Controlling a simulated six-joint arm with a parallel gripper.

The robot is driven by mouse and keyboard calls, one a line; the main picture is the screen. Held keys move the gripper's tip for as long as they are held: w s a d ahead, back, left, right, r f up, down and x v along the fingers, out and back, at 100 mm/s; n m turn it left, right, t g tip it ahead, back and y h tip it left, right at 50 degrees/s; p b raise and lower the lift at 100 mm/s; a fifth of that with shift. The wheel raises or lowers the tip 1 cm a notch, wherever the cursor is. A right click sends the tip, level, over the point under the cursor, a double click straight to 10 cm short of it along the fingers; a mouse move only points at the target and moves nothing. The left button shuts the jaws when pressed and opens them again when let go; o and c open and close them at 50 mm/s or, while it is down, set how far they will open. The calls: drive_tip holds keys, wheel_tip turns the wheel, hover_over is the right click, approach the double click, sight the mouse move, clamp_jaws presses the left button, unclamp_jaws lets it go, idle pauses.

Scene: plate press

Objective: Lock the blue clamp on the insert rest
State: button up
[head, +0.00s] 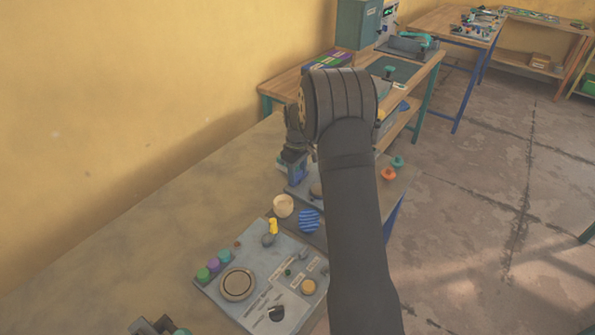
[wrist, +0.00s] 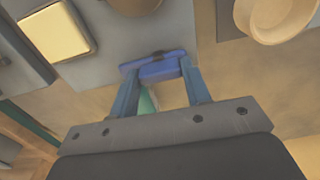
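The blue clamp (wrist: 158,70) shows in the wrist view as a blue block under a wider blue bar with a dark middle, at the edge of a grey plate (wrist: 105,40). My gripper (wrist: 160,72) has its two blue fingers against the block's two ends, shut on it. In the head view, my gripper (head: 292,160) is low over the bench's far part, and a bit of blue (head: 298,174) shows below it. My arm hides much of that area. I cannot tell which part is the insert rest or whether the clamp is locked.
A cream cup (head: 283,206) and a blue striped round piece (head: 309,221) stand nearer on the bench. A grey panel (head: 225,300) with knobs and a round dial lies in front. Orange (head: 388,174) and teal (head: 398,162) knobs are at right. Bare bench lies left.

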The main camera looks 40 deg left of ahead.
drive_tip(key=shift+c, duration=0.6)
drive_tip(key=shift+m, duration=0.3)
drive_tip(key=m, duration=0.3)
drive_tip(key=shift+m, duration=0.3)
drive_tip(key=m, duration=0.4)
drive_tip(key=shift+m, duration=0.3)
drive_tip(key=m, duration=0.4)
drive_tip(key=shift+m, duration=2.5)
